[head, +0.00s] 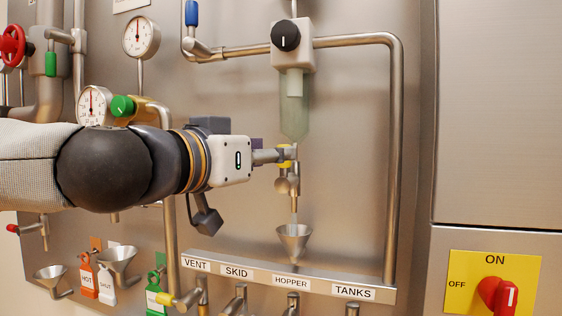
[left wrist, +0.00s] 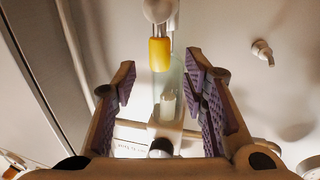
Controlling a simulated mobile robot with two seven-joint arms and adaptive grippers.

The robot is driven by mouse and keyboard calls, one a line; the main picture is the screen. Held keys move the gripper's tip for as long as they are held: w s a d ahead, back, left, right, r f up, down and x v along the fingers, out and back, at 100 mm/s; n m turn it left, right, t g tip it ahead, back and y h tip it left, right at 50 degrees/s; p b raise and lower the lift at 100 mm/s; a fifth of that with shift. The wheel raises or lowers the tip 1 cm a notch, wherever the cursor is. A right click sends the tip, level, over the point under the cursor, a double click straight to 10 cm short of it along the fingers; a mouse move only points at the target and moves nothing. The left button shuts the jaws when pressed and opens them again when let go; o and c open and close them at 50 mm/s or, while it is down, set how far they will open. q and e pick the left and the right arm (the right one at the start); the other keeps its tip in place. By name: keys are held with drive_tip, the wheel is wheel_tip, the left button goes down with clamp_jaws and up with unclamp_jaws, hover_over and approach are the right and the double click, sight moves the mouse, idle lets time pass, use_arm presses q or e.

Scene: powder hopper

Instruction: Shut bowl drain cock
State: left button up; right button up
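The clear bowl (head: 294,115) hangs below a white block with a black knob. Its metal drain cock (head: 288,186) is at the bottom, with a yellow handle (head: 286,163) partly hidden by my left gripper (head: 270,156). A thin pale streak runs from the cock to a metal funnel (head: 294,240) below. In the left wrist view my left gripper (left wrist: 158,78) is open, its purple-padded fingers well apart. The yellow handle (left wrist: 160,54) shows between and just beyond the fingertips, with a gap on both sides; contact is not visible. My right gripper is not in view.
A bent pipe (head: 396,160) runs down right of the bowl. A labelled rail (head: 325,287) with several small valves is below. A green knob (head: 122,106) and gauge (head: 94,106) are near my left arm. A red switch (head: 497,295) is at far right.

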sight(287, 168)
use_arm(q)
drive_tip(key=x, duration=0.5)
drive_tip(key=shift+w+r, duration=0.1)
drive_tip(key=shift+c, duration=0.3)
clamp_jaws()
